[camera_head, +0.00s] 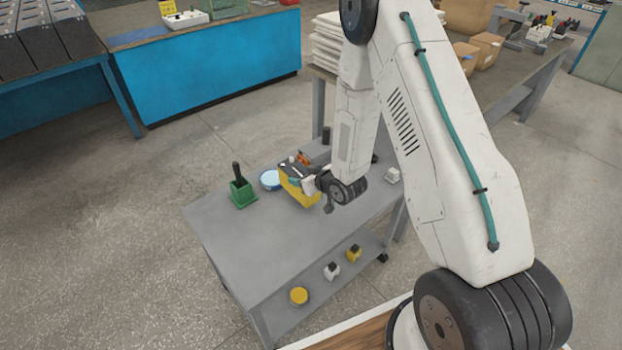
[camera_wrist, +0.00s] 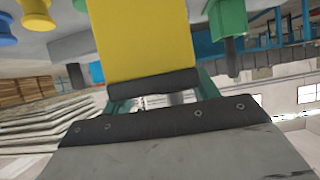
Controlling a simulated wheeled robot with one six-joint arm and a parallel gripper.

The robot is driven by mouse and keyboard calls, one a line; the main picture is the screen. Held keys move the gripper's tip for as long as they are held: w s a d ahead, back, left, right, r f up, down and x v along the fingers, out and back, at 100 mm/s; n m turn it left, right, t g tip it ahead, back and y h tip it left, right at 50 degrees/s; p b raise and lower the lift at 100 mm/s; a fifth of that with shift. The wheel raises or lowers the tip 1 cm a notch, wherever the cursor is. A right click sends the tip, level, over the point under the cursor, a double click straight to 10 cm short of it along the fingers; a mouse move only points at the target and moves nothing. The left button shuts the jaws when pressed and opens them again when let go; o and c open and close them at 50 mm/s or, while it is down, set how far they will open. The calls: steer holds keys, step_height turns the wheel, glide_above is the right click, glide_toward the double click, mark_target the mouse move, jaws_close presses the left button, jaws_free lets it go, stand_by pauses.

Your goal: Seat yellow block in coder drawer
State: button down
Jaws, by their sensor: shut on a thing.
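A yellow block (camera_wrist: 145,40) fills the top middle of the wrist view, directly in front of my gripper (camera_wrist: 155,90). Teal finger parts show on both sides below it, and my gripper is shut on it. Whether that body touches the cart top is unclear. I cannot make out a coder drawer in either view.
The grey cart (camera_head: 222,236) holds a green holder with a dark handle (camera_head: 243,192), a blue round dish (camera_head: 270,179) and a small white item (camera_head: 392,175). Its lower shelf carries a yellow disc (camera_head: 299,296) and small items. The cart's front left top is clear.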

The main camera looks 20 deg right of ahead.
steer(key=shift+w+a, duration=0.5)
steer(key=shift+w, duration=0.1)
steer(key=shift+s+d+f, duration=0.1)
steer(key=shift+s+f, duration=0.05)
steer(key=shift+f, duration=0.8)
steer(key=shift+s+f, duration=0.15)
steer(key=shift+f, duration=0.75)
steer(key=shift+c, duration=2.1)
jaws_free()
steer(key=shift+f, duration=0.15)
steer(key=shift+w, duration=0.1)
